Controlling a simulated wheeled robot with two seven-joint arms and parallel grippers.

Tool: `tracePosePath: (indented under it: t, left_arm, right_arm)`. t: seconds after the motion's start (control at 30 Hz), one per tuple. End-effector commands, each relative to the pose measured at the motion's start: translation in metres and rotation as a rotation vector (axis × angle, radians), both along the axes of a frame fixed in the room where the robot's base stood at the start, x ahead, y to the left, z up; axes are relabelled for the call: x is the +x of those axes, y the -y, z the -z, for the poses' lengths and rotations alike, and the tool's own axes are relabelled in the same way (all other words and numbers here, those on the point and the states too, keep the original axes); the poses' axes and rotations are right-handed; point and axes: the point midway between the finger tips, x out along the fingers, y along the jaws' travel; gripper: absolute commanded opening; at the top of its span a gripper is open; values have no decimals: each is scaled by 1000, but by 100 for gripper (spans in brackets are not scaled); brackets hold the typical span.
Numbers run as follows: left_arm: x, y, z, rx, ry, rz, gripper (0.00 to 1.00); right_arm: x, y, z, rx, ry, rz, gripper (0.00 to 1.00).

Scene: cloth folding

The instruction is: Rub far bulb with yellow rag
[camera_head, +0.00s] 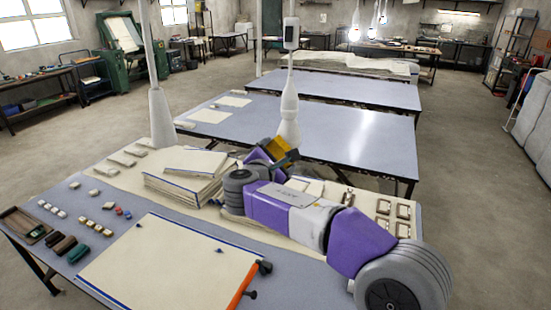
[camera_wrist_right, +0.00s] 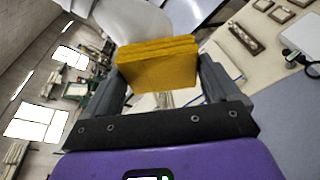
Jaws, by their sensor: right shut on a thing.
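The yellow rag (camera_head: 283,147) is a thick folded pad in my right gripper (camera_head: 272,151). In the right wrist view the rag (camera_wrist_right: 155,65) sits between the two dark fingers of the shut gripper (camera_wrist_right: 161,78). A tall white bulb-shaped piece (camera_head: 288,118) stands just behind the rag in the head view, the farther of two such pieces. The nearer one (camera_head: 160,115) is to the left. A pale rounded shape (camera_wrist_right: 138,18) shows beyond the rag in the wrist view; I cannot tell whether they touch. My left gripper is out of view.
The near table (camera_head: 60,215) carries stacked cream cloths (camera_head: 185,172), a large cream sheet (camera_head: 165,265), small blocks and several buckles (camera_head: 383,207). A second blue-grey table (camera_head: 345,140) stands behind. Lit hanging bulbs (camera_head: 354,34) show far back.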

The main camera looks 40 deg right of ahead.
Motion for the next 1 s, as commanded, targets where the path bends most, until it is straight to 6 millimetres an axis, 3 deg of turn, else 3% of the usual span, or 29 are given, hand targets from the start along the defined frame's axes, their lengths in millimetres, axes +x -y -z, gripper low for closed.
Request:
tracePosePath:
  t: [0.17,0.6,0.83,1.0]
  left_arm:
    - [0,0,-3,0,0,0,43]
    - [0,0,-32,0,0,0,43]
    - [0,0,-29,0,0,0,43]
    - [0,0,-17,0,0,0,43]
  right_arm:
    - [0,0,-4,-1,0,1,65]
    - [-1,-2,-41,1,1,0,65]
    - [0,0,-38,0,0,0,65]
    - [0,0,-25,0,0,1,65]
